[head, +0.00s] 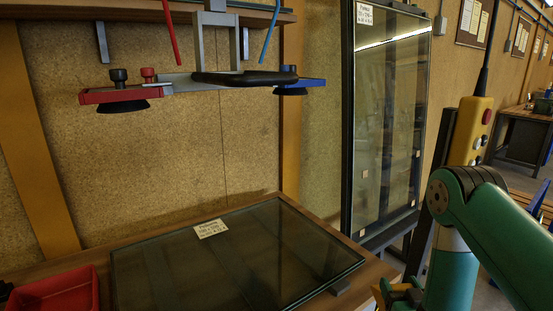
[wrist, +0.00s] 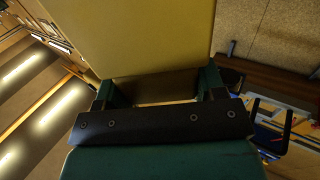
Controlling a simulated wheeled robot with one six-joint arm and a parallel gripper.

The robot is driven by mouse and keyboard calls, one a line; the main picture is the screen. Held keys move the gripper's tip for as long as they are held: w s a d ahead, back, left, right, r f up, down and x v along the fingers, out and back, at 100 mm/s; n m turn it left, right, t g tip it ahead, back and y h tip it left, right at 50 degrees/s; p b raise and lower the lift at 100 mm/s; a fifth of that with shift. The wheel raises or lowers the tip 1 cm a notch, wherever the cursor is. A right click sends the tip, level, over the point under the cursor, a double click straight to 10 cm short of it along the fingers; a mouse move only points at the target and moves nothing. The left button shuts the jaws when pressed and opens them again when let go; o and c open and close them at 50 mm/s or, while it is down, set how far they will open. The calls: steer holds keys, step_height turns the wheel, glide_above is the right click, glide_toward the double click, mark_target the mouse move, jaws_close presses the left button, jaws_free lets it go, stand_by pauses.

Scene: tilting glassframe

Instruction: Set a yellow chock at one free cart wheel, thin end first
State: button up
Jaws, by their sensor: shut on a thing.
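My gripper (wrist: 160,88) is shut on a yellow block, which I take to be the yellow chock (wrist: 150,38). The block fills the upper middle of the wrist view between the two green fingers, and its far end is cut off, so I cannot tell which end is thin. In the head view my arm bends down at the right, and a small yellow-orange part shows at the bottom edge beside it, too little to name surely. No cart wheel shows in either view.
A dark glass pane (head: 235,262) lies on a wooden bench, with a red bin (head: 55,292) at left. A suction lifter (head: 205,82) hangs above. A tall framed pane (head: 388,120) stands at the wall. A yellow button pendant (head: 472,128) hangs behind my arm.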

steer(key=shift+s+f, duration=0.7)
steer(key=shift+f, duration=0.2)
steer(key=w+a+r+n+y, duration=0.2)
steer(key=a+r+y, duration=0.1)
steer(key=a+r, duration=0.4)
steer(key=w+a+r+n+g+y, duration=0.1)
steer(key=a+r, duration=0.6)
steer(key=a, duration=0.7)
steer(key=w+n+y, duration=0.1)
steer(key=y, duration=0.1)
steer(key=shift+w+r+y, duration=0.4)
steer(key=s+a+r+n+y, duration=0.1)
steer(key=a+r, duration=0.1)
steer(key=a, duration=0.1)
steer(key=s+a+r+n+g+y, duration=0.1)
steer(key=a+r, duration=0.1)
steer(key=a, duration=0.1)
steer(key=s+a+r+g+y, duration=0.1)
steer(key=a+r, duration=0.1)
steer(key=shift+a+r+n, duration=0.2)
steer(key=shift+a+n, duration=0.2)
jaws_close()
steer(key=shift+f, duration=0.1)
